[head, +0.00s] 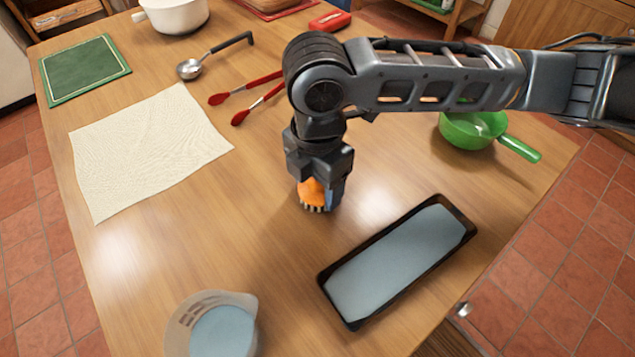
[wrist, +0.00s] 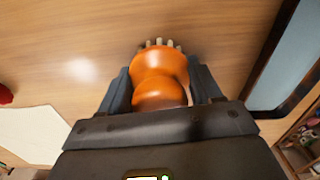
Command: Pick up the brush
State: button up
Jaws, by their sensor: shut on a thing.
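The brush (head: 312,194) has a rounded orange handle and pale bristles at its lower end. It is near the middle of the wooden table, bristles down; I cannot tell whether they touch the tabletop. In the wrist view, the orange handle (wrist: 158,75) sits between the two fingers, with the bristles showing beyond it. My gripper (head: 322,190) points down and is shut on the brush's handle. It also shows in the wrist view (wrist: 160,95). The gripper hides part of the handle.
A dark tray with a blue-grey inside (head: 328,282) lies just right of the brush. A measuring cup (head: 247,303) stands at the front. A green pan (head: 470,132), red tongs (head: 240,117), a ladle (head: 190,69) and a cream cloth (head: 145,150) lie around. Table left of the brush is clear.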

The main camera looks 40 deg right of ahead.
jog(key=shift+r, duration=0.15)
notch_tip(320, 180, up, 4)
jog(key=shift+f, duration=0.15)
jog(key=s+d+r, duration=0.2)
jog(key=d, duration=0.1)
jog(key=s+d+r, duration=0.2)
jog(key=d, duration=0.1)
jog(key=s+d+r, duration=0.2)
jog(key=d+r, duration=0.1)
jog(key=d, duration=0.1)
